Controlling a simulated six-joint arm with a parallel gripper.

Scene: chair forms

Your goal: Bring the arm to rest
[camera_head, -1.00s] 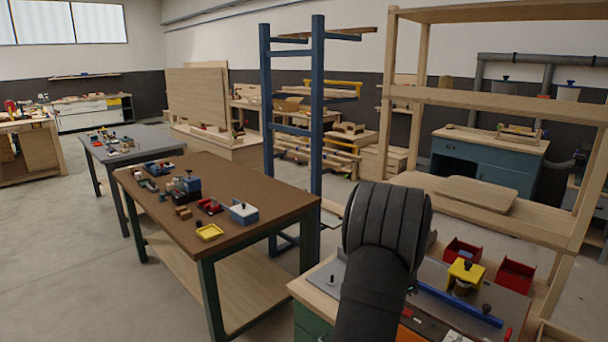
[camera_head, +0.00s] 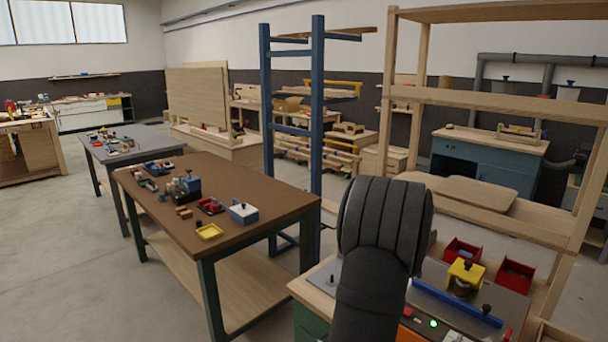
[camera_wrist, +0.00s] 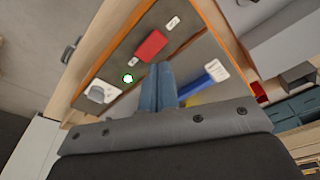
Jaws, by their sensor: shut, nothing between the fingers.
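My gripper (camera_wrist: 158,86) shows in the wrist view as two blue-grey fingers pressed together, with nothing between them. It hangs over a workbench with a grey plate (camera_wrist: 187,72). Beyond the fingertips are a red block (camera_wrist: 151,46) and a lit green light (camera_wrist: 128,78). A blue bar (camera_wrist: 206,83) lies to the right of the fingers. In the head view my dark arm stands in front of this bench and hides part of it; the gripper itself does not show there.
On the bench are a yellow fixture (camera_head: 465,275), red bins (camera_head: 514,276) and the green light (camera_head: 433,323). A wooden shelf frame (camera_head: 490,97) stands close behind. A brown-topped table (camera_head: 240,186) with small parts is to the left. Open floor (camera_head: 70,260) lies further left.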

